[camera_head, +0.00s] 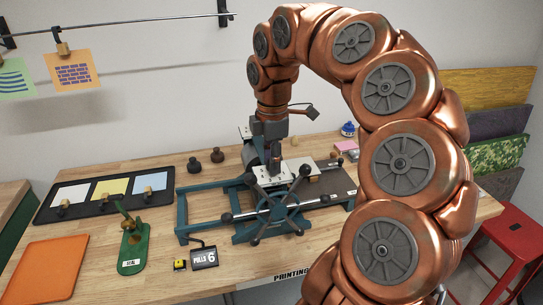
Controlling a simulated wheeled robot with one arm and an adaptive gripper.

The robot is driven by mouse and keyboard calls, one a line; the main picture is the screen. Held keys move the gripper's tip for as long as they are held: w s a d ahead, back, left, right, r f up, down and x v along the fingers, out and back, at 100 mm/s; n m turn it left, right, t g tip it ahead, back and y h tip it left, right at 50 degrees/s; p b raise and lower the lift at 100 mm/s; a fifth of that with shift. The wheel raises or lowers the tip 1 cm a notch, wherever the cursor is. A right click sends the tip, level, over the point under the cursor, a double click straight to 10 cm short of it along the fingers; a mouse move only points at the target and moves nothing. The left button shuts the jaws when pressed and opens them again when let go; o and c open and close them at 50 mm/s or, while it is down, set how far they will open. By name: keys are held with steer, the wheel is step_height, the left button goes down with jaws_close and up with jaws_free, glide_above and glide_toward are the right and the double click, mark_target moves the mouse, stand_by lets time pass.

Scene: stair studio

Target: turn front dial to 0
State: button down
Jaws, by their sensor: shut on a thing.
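A teal printing press (240,222) with a spoked hand wheel (277,208) stands on the wooden table. My gripper (275,168) points straight down at the white top plate (292,170) of the press, behind the wheel. Its fingers are shut on a small part there, which I take to be the front dial. The fingers hide most of that part, and its pointer and any numbers are too small or covered to read.
My arm fills the right of the view and hides part of the table. Two dark knobs (206,161) stand behind the press. A green stamp stand (132,242), a "PULLS 6" sign (204,257) and a black tray (105,195) lie left. A red stool (508,240) stands right.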

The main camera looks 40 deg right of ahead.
steer(key=n+p, duration=0.1)
steer(key=n, duration=0.3)
steer(key=shift+r+n+p, duration=0.15)
steer(key=shift+n+p, duration=0.15)
steer(key=shift+p, duration=0.05)
steer(key=shift+n+p, duration=0.6)
steer(key=shift+n, duration=1.1)
steer(key=c, duration=0.8)
jaws_free()
steer(key=shift+c, duration=0.2)
step_height(320, 180, up, 12)
